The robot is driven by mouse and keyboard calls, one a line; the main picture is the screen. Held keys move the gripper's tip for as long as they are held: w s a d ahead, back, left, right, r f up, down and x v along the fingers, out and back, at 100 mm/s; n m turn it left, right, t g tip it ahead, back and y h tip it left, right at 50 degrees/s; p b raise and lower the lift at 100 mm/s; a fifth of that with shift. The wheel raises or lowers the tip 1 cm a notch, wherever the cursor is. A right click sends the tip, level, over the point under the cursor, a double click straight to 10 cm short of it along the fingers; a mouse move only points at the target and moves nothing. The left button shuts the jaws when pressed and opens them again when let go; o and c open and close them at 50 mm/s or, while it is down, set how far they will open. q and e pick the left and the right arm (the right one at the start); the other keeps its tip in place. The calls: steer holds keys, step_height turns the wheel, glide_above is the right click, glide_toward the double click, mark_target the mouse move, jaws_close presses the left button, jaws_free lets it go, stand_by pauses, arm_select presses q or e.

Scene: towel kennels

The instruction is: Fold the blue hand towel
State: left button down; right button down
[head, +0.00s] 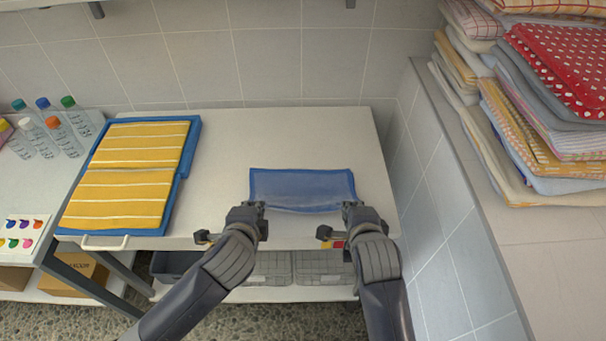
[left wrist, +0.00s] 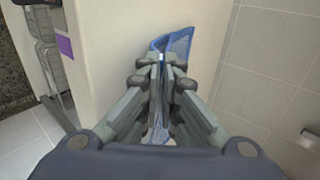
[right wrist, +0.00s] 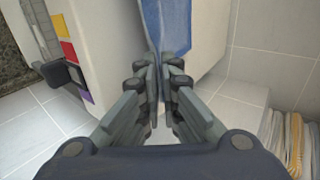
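The blue hand towel (head: 300,187) lies as a wide rectangle near the front edge of the white table, its near edge sagging slightly between my grippers. My left gripper (head: 256,207) is at its near left corner. In the left wrist view its fingers are closed together, with blue cloth (left wrist: 176,46) coming out beyond the tips. My right gripper (head: 350,206) is at the near right corner. In the right wrist view its fingers are closed on the cloth (right wrist: 170,25). The cloth between the fingertips is mostly hidden.
A blue tray (head: 194,135) with yellow striped cloths (head: 125,195) lies on the table's left. Several bottles (head: 60,130) stand further left. A tall pile of folded cloths (head: 530,90) stands on the right ledge. The table (head: 290,135) behind the towel is clear.

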arm_select(q)
steer(key=shift+s+f+t, duration=0.3)
steer(key=shift+s+f, duration=0.1)
steer(key=shift+f, duration=0.05)
arm_select(e)
steer(key=shift+s+f+t, duration=0.3)
steer(key=shift+s+f, duration=0.1)
arm_select(q)
steer(key=c, duration=1.5)
jaws_free()
arm_select(e)
steer(key=c, duration=1.5)
jaws_free()
